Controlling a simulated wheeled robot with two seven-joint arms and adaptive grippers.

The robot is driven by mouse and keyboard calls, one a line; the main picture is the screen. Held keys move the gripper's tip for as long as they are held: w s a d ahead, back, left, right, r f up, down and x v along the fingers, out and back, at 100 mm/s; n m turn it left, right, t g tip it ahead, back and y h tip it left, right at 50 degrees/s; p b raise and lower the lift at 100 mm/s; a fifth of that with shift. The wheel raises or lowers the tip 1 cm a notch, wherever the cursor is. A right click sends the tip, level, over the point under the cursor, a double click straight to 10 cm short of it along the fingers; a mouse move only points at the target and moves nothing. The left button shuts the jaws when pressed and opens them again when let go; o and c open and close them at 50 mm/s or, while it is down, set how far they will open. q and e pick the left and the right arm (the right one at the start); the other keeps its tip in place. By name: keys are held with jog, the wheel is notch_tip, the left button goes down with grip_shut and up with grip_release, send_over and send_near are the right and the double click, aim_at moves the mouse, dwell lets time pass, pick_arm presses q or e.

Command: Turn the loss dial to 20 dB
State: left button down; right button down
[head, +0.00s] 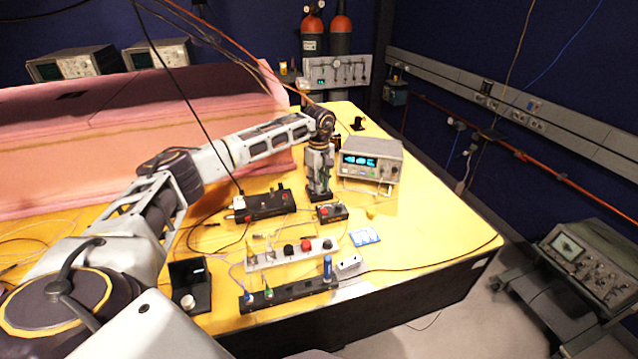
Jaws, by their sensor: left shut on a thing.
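My left arm reaches in from the left across the yellow table, and my left gripper (319,195) points straight down at the table's middle. Its fingers are shut on what seems to be the loss dial, which they mostly hide. A small dark box (332,213) with a red knob stands just in front of the fingertips. The dial's scale and setting are too small to read. My right gripper is not in view.
A lit bench instrument (370,160) stands right of the gripper, and a black power strip (265,205) left of it. A pale knob panel (290,253) and a black rail (290,291) lie nearer. The table's right side (430,235) is mostly clear.

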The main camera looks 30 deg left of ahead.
pick_arm(q)
jog(key=c, duration=1.6)
grip_release()
jog(key=shift+r, duration=0.1)
jog(key=o, duration=0.4)
jog(key=shift+r, duration=0.7)
notch_tip(320, 180, up, 10)
jog(key=shift+r, duration=0.25)
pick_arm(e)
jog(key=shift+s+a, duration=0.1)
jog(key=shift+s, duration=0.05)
pick_arm(q)
notch_tip(320, 180, up, 10)
jog(key=p, duration=1)
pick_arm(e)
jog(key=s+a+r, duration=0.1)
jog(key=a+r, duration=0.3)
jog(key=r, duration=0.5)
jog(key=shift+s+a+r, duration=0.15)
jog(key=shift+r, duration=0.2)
